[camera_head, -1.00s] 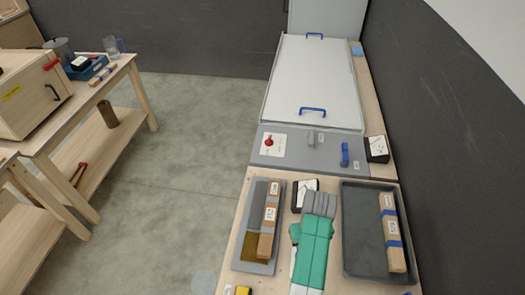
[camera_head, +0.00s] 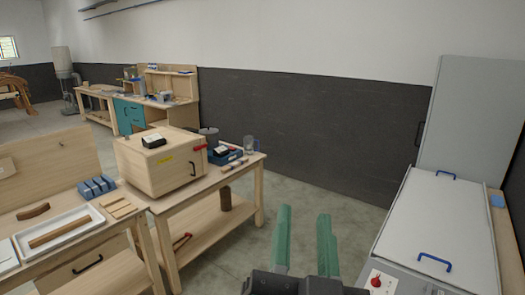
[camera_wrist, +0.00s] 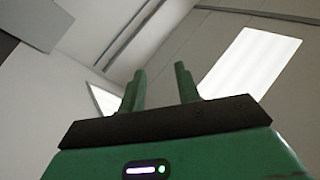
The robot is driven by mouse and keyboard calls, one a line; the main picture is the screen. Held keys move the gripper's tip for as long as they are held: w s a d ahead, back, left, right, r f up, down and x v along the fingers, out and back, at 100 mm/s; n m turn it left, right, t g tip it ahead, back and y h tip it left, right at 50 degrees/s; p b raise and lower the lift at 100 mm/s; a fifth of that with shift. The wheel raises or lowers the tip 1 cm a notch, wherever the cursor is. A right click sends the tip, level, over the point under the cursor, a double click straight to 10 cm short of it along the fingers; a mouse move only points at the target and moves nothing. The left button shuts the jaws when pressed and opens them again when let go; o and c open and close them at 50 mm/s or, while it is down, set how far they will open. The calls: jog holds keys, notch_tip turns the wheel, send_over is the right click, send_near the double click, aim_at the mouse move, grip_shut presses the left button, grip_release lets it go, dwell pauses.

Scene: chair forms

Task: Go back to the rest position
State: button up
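My gripper (camera_head: 303,243) is at the bottom centre of the head view, with two green fingers pointing up. The fingers stand apart with nothing between them. In the wrist view my gripper (camera_wrist: 160,88) also shows open and empty, against the ceiling and bright light panels. It is clear of the benches and touches nothing that I can see.
A workbench (camera_head: 215,192) with a wooden box (camera_head: 165,165) stands left of my gripper. Another bench with a white tray (camera_head: 85,218) is at the lower left. A grey cabinet with a lid (camera_head: 440,215) stands at the right. Open floor (camera_head: 350,215) lies between.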

jog(key=s+a+r+n+t+y, duration=0.25)
jog(key=s+a+r+n, duration=0.2)
jog(key=s, duration=0.25)
notch_tip(320, 180, up, 17)
jog(key=p, duration=1.5)
jog(key=shift+a+f+y, duration=0.2)
jog(key=shift+a+y, duration=0.15)
